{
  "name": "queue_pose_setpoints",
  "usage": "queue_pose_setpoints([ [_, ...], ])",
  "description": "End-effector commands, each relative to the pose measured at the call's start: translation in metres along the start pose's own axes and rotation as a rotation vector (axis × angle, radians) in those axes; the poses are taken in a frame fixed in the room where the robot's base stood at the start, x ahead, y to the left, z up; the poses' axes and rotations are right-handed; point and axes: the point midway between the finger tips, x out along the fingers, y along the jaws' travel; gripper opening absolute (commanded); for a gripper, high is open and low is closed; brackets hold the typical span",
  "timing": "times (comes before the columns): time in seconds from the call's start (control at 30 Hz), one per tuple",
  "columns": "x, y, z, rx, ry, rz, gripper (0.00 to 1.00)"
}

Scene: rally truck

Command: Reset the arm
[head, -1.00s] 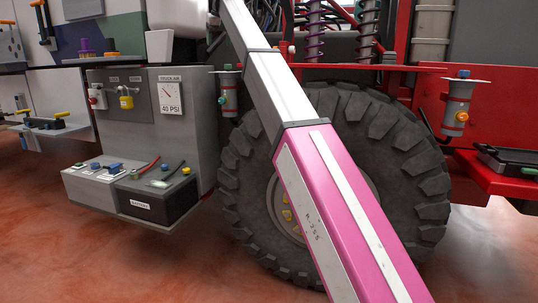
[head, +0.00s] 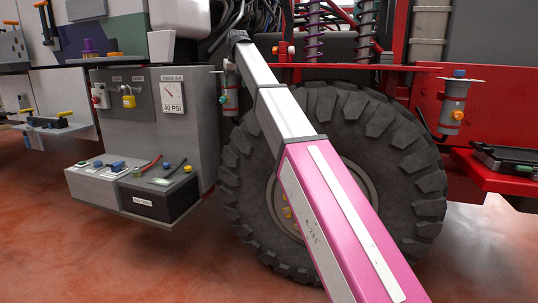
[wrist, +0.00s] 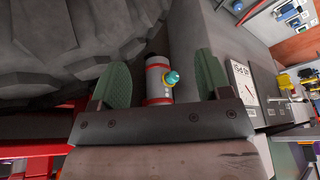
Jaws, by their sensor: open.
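My arm, with white and pink links, crosses the head view from the lower right to a dark joint at the top middle. My gripper (wrist: 161,78) shows in the wrist view with two green fingers spread apart and nothing held. A grey canister with red bands and a teal knob (wrist: 157,82) appears between the fingers, with a gap on each side; its distance from them is hard to tell. In the head view a similar canister (head: 231,92) hangs just left of my arm. I cannot make out the gripper in the head view.
The big tire (head: 400,150) stands behind my arm. A grey panel with a pressure gauge (head: 172,97) and a battery box (head: 160,198) is at left. Another canister (head: 452,105) and a red ledge (head: 490,172) are at right. Reddish floor at the lower left is clear.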

Motion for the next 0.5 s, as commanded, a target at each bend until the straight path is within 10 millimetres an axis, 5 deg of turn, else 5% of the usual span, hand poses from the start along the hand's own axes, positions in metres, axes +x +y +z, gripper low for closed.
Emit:
queue_pose_setpoints([
  [0.2, 0.108, 0.045, 0.068, 0.054, -0.048, 0.016, 0.71],
  [0.5, 0.234, 0.1, 0.172, 0.127, -0.11, 0.034, 0.71],
])
